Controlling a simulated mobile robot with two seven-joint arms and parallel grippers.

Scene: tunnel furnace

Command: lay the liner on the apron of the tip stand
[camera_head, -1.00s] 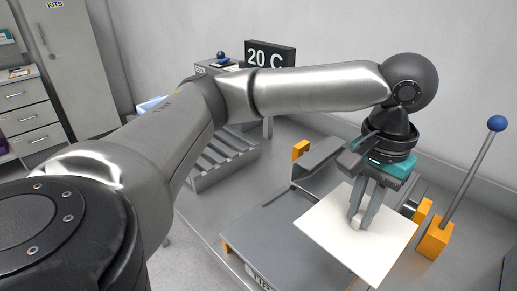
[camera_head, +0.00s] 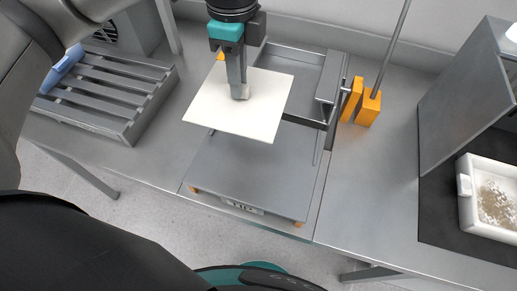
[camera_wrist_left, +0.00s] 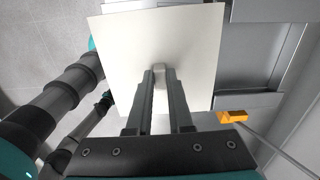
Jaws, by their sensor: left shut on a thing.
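The liner, a thin cream-white square sheet (camera_head: 215,108) with a small pale knob at its middle, hangs from my left gripper (camera_head: 240,94). The gripper points down and is shut on the knob. In the left wrist view the liner (camera_wrist_left: 115,60) lies flat across the fingertips (camera_wrist_left: 160,76). The tip stand (camera_head: 296,70) is a grey metal tray with a flat apron (camera_head: 255,175) at its front, labelled on the front edge. The liner appears above the joint of tray and apron and hides part of both. Its height above them is hard to tell. My right gripper is not seen.
An orange block (camera_head: 368,107) with a tall lever stands right of the tip stand. A slatted grey rack (camera_head: 105,95) is at the left. A white tray with grains (camera_head: 470,210) sits beside an upright grey panel (camera_head: 460,95) at the right. Bare bench (camera_head: 365,190) lies between.

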